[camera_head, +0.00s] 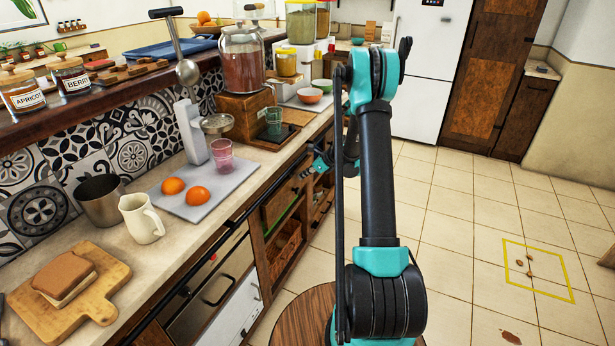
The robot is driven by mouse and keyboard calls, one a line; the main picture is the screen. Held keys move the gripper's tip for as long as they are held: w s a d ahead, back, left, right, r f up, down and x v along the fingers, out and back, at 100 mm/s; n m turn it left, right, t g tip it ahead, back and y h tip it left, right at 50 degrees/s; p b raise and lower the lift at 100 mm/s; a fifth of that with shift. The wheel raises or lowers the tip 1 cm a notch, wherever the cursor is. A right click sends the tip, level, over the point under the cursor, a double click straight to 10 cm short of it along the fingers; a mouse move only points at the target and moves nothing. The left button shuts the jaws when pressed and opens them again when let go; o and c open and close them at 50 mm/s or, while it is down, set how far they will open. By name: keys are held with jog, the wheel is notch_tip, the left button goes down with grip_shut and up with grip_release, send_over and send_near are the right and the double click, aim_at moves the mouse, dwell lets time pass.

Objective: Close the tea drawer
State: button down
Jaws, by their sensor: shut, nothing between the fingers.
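Wooden drawer fronts (283,201) are set under the long counter, left of my arm. No label shows which one is the tea drawer, and I cannot tell how far any of them stands out. My gripper (309,172), teal and dark, is partly hidden behind my arm. It is beside the counter's front edge, close to the upper drawer fronts. Its fingers are small in this view and look shut and empty. I cannot tell whether they touch a drawer.
The counter bears a cutting board with bread (67,277), a white jug (141,218), oranges on a grey board (198,196) and a large glass jar (243,62). A round wooden stool top (302,318) is near my arm's base. The tiled floor (460,220) at right is mostly clear.

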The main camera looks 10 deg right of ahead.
aim_at(296, 172)
jog(key=w+a, duration=0.1)
jog(key=a, duration=0.1)
jog(key=shift+w+a, duration=0.35)
jog(key=shift+w, duration=0.05)
jog(key=shift+w+a, duration=0.15)
jog(key=shift+w, duration=0.05)
jog(key=shift+r, duration=0.1)
